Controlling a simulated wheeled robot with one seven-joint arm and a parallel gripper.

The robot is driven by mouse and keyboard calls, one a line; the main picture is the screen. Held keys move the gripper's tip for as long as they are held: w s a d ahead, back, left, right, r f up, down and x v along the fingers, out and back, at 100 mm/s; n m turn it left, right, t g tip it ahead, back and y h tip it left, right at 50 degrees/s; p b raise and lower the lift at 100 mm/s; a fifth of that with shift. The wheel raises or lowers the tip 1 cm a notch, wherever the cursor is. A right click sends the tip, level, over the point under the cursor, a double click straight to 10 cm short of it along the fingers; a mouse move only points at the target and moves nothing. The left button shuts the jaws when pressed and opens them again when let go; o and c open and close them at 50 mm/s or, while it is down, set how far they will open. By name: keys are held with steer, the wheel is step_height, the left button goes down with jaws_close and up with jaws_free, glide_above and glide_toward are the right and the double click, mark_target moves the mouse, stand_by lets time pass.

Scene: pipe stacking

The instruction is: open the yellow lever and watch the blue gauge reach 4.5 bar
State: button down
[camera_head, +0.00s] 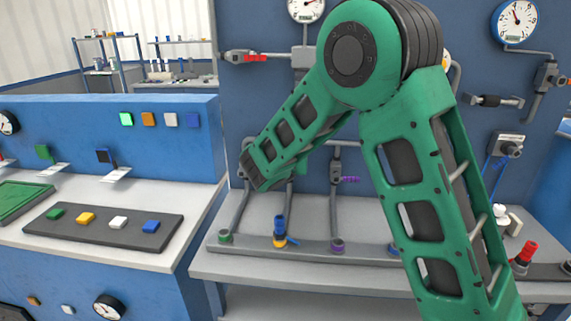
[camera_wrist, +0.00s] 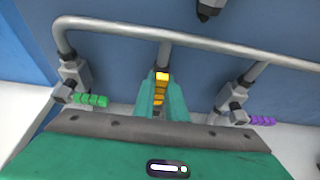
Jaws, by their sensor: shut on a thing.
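In the wrist view, the green fingers of my gripper (camera_wrist: 160,98) are closed around the yellow lever (camera_wrist: 161,78). The lever sits on the middle vertical pipe; the fingers hide much of it and its valve body. In the head view my arm covers this spot, and I cannot make out the gripper or lever. The blue-rimmed gauge (camera_head: 515,20) hangs on the wall at the upper right of the head view. Its white dial and dark needle show, but the numbers are too small to read.
A green lever (camera_wrist: 90,99) and a purple lever (camera_wrist: 262,120) stand left and right of the gripper, under a horizontal pipe (camera_wrist: 200,41). A red lever (camera_head: 255,58) and another gauge (camera_head: 306,8) are at the top. A control console (camera_head: 110,135) stands left.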

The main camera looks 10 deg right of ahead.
steer(key=c, duration=1.8)
jaws_free()
steer(key=shift+s+a+f, duration=0.15)
steer(key=shift+a+f, duration=0.15)
steer(key=shift+f, duration=0.05)
steer(key=shift+d+r, duration=0.15)
steer(key=shift+r, duration=0.05)
steer(key=v, duration=1)
steer(key=shift+s, duration=0.3)
steer(key=shift+r, duration=0.1)
